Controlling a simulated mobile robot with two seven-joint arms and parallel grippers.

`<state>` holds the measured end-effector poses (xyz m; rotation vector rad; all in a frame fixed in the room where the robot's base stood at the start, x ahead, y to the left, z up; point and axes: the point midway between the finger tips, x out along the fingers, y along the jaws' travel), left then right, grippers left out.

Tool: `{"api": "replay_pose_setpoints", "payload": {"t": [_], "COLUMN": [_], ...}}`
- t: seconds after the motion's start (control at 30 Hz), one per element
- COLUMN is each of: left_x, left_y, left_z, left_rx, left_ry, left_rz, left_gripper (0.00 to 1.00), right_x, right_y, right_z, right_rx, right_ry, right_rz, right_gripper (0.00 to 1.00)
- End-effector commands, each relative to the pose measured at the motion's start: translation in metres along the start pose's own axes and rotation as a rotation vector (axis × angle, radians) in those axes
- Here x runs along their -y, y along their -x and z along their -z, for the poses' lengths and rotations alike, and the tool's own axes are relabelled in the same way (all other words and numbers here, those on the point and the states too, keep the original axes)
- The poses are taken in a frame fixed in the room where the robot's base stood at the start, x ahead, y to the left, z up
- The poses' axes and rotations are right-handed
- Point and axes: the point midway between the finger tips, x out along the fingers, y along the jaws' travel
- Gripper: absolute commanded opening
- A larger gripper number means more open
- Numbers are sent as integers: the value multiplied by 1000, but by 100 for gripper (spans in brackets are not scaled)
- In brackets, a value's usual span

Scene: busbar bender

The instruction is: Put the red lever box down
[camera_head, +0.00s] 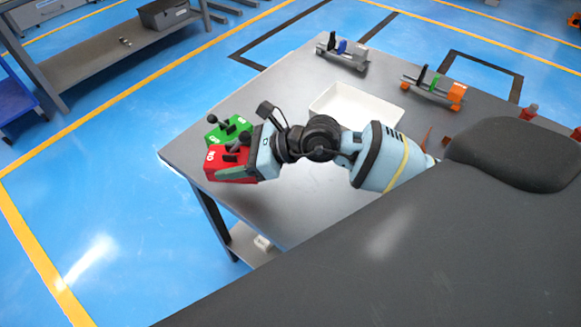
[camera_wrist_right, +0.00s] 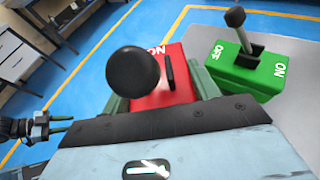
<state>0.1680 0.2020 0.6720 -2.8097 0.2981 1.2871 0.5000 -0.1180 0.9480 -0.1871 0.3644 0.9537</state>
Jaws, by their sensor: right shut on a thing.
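The red lever box (camera_head: 226,166) is at the near left corner of the grey table, beside the green lever box (camera_head: 229,130). My right gripper (camera_head: 243,160) is shut on the red box; in the right wrist view its fingers lie on both sides of the red box (camera_wrist_right: 178,84). A black lever knob (camera_wrist_right: 133,73) stands in front of it there. The green box (camera_wrist_right: 248,68) is to its right, apart from it. I cannot tell whether the red box touches the table. What looks like my left gripper (camera_wrist_right: 62,125) shows small at the left edge of the wrist view.
The grey table (camera_head: 290,205) has a white tray (camera_head: 356,108) behind my right arm. Two tool fixtures, one with a blue part (camera_head: 342,50) and one with orange ends (camera_head: 434,88), stand at the back. Bare tabletop lies right of the boxes.

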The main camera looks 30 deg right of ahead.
Motion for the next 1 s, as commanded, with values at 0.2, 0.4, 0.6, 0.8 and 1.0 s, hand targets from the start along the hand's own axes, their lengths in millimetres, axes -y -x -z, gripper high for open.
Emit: {"api": "replay_pose_setpoints", "payload": {"t": [0.2, 0.4, 0.6, 0.8, 1.0], "left_x": [-3, -3, -3, -4, -5], "left_y": [1, 1, 0, -3, -4], "left_z": [0, 0, -6, -17, -21], "left_rx": [2, 1, 11, 29, 36], "left_ry": [14, 12, 14, 16, 18], "left_rz": [2, 1, 0, -2, -3], "left_gripper": [36, 36, 36, 36, 36], "right_x": [0, 3, 6, 8, 10], "right_y": [0, 24, 60, 95, 122], "right_z": [2, 16, 37, 58, 70], "right_rx": [2, -3, -5, -9, -4], "right_ry": [2, 3, 1, -3, -4], "right_rz": [4, 6, 5, 3, 3], "right_gripper": [29, 29, 29, 29, 29]}}
